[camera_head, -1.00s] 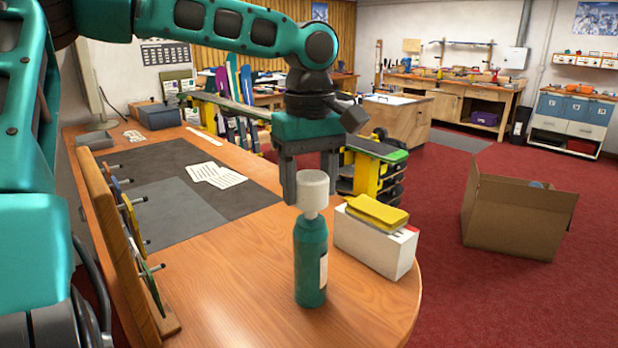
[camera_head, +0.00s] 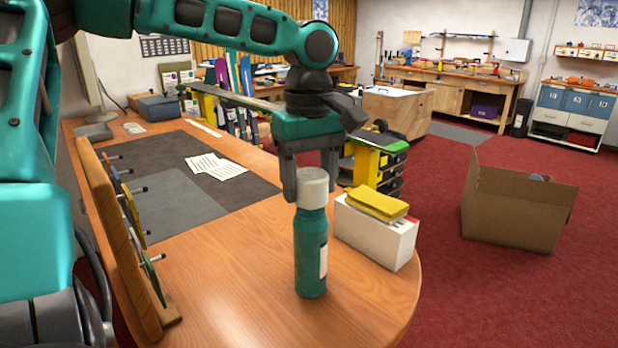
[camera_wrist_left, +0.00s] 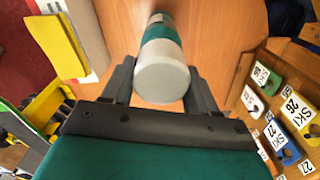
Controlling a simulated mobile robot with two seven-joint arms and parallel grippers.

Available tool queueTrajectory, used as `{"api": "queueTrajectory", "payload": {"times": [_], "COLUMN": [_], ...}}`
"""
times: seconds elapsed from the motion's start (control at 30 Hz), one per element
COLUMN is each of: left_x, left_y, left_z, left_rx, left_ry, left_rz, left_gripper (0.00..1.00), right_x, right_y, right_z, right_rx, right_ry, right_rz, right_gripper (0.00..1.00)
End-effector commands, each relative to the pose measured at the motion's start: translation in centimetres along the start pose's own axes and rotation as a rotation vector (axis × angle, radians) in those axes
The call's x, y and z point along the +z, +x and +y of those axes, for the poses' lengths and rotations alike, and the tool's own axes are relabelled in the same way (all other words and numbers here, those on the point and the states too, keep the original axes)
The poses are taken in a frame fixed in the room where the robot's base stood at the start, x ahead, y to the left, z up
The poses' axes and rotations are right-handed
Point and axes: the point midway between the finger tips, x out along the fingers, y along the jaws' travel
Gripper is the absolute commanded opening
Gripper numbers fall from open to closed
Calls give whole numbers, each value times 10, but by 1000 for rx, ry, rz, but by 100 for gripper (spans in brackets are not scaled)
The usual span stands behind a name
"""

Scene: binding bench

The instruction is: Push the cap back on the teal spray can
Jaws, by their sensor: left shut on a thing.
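The teal spray can (camera_head: 311,255) stands upright on the wooden table near its rounded end. Its pale grey cap (camera_head: 312,187) sits on top of the can, with its lower edge against the can's teal shoulder. My left gripper (camera_head: 311,190) points down over the can, with its fingers at the sides of the cap, shut on it. In the left wrist view the cap (camera_wrist_left: 161,82) lies between the two dark fingers, with the teal can (camera_wrist_left: 160,35) beyond it. The inside of the cap is hidden. My right gripper is not in view.
A white box (camera_head: 375,232) with a yellow sponge-like block (camera_head: 377,204) on it stands just right of the can. A wooden rack (camera_head: 120,245) with numbered tags lines the table's left edge. A dark mat (camera_head: 180,205) with papers lies behind. An open cardboard box (camera_head: 515,210) is on the floor.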

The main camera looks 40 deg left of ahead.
Motion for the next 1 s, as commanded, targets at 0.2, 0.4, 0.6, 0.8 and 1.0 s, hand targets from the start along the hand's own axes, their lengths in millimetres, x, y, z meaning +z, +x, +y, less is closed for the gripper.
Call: {"api": "queueTrajectory", "payload": {"times": [0.2,0.4,0.6,0.8,1.0], "left_x": [0,0,0,0,0], "left_y": [5,10,12,12,12], "left_z": [0,0,0,0,0], "left_rx": [-2,-1,0,0,-1], "left_ry": [0,0,0,0,0], "left_rz": [-1,-1,-1,-1,-1], "left_gripper": [26,26,26,26,26], "right_x": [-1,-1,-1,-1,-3], "right_y": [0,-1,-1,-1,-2], "right_z": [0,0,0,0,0], "right_rx": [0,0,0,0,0], "right_ry": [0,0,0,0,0], "right_rz": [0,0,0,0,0], "right_gripper": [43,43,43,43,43]}}
